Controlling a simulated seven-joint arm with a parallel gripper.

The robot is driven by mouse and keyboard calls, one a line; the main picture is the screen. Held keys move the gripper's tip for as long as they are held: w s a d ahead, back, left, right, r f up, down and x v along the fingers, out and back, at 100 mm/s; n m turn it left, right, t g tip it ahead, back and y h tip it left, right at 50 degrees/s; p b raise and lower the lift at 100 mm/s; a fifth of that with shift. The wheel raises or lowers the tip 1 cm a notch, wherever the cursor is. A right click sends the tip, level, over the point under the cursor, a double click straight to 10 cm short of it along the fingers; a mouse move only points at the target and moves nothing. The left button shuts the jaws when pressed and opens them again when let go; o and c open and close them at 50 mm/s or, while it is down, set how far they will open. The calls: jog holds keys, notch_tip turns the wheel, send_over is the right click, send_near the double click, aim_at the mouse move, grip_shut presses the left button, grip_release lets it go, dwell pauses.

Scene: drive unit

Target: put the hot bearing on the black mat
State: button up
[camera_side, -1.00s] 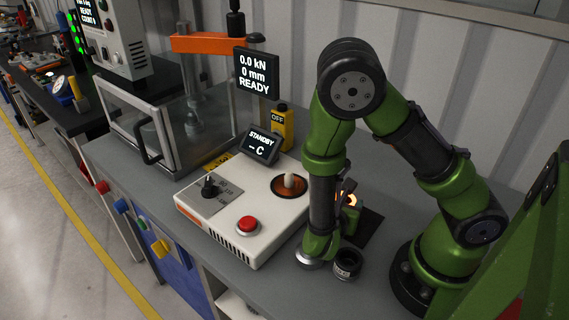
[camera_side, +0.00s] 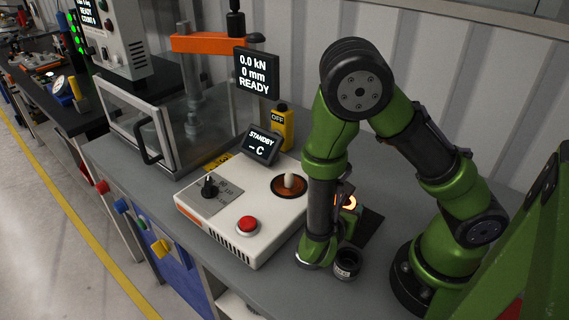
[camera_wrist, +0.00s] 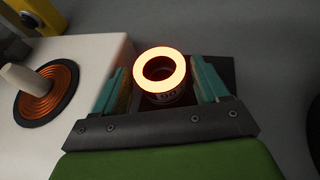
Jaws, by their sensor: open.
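The hot bearing (camera_wrist: 160,70) is a ring glowing orange-white. In the wrist view it is between the two teal fingers of my gripper (camera_wrist: 163,85), with gaps visible beside it. A dark lettered surface shows just below the ring. My gripper is open around it. In the side view the bearing (camera_side: 349,202) shows only as a glow, partly hidden by my arm. The black mat (camera_side: 371,227) lies on the bench; in the wrist view it (camera_wrist: 228,68) shows behind the bearing. I cannot tell whether the bearing rests on the mat.
A white heater box (camera_side: 222,215) with a copper coil and post (camera_side: 289,184) stands left of my gripper. A black lettered cup (camera_side: 347,264) stands near the bench's front edge. A press with a clear guard (camera_side: 125,120) is behind left. Grey bench surface shows around the mat.

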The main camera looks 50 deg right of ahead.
jog(key=a+r+m+t+y, duration=0.2)
jog(key=r+m+y, duration=0.5)
jog(key=r+m, duration=0.4)
jog(key=a+r+m+t+y, duration=0.1)
jog(key=a+r+m+y, duration=0.3)
jog(key=r+m+y, duration=0.4)
notch_tip(320, 180, up, 4)
jog(key=m, duration=0.6)
jog(key=shift+s+a+t, duration=0.25)
jog(key=shift+a+t, duration=0.05)
jog(key=shift+t, duration=0.1)
